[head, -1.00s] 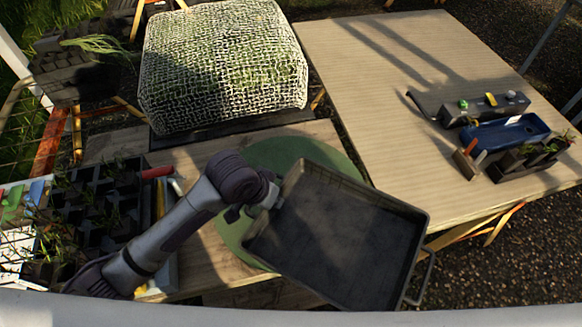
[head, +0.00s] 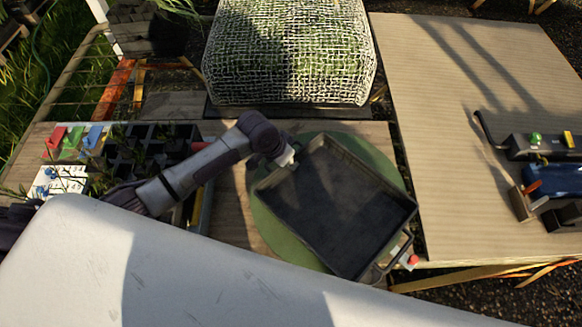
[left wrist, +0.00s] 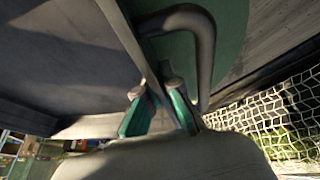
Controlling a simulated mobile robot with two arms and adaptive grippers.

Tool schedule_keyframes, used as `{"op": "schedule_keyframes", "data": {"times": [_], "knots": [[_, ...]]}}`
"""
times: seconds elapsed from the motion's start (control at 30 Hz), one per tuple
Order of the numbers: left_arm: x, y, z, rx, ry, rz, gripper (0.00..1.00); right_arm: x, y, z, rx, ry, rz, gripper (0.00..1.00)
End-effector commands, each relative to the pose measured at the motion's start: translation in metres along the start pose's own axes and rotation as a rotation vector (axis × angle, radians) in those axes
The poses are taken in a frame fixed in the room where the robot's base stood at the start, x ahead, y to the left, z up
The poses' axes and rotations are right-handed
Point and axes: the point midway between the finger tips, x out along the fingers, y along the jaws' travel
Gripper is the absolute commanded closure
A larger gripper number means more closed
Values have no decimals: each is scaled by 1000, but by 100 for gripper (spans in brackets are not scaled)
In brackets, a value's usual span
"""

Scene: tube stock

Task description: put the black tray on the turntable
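The black tray (head: 335,205) is a shallow rectangular tray with handles at its ends. In the head view it lies over the round green turntable (head: 262,222), turned at an angle, its lower right corner reaching past the disc. I cannot tell whether it touches the disc. My left gripper (head: 288,158) is at the tray's upper left side. In the left wrist view its teal fingers (left wrist: 158,108) sit on either side of the tray's wall (left wrist: 128,40), beside the looped handle (left wrist: 205,50), and look closed on it. The turntable (left wrist: 235,25) shows behind the handle. My right gripper is not seen.
A netted bale (head: 290,50) stands behind the turntable. A seedling rack (head: 150,145) and coloured pieces lie left. A red-knobbed item (head: 408,260) is by the tray's lower right corner. The right table (head: 450,130) is mostly clear, with a blue bin (head: 555,180) at its right.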

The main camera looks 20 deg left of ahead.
Motion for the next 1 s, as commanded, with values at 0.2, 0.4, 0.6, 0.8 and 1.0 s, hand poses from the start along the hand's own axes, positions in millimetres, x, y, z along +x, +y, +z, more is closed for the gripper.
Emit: {"op": "schedule_keyframes", "data": {"times": [0.2, 0.4, 0.6, 0.8, 1.0], "knots": [[25, -3, 10, -4, -1, 2, 100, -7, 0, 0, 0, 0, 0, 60], [36, -5, 14, -1, 3, 1, 100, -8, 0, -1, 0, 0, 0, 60], [37, -5, 14, -1, 2, 1, 100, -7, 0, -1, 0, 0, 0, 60], [39, -5, 16, 0, 0, 0, 81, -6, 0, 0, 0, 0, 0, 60], [39, -5, 16, 0, 0, 0, 69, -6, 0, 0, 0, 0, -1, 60]]}}
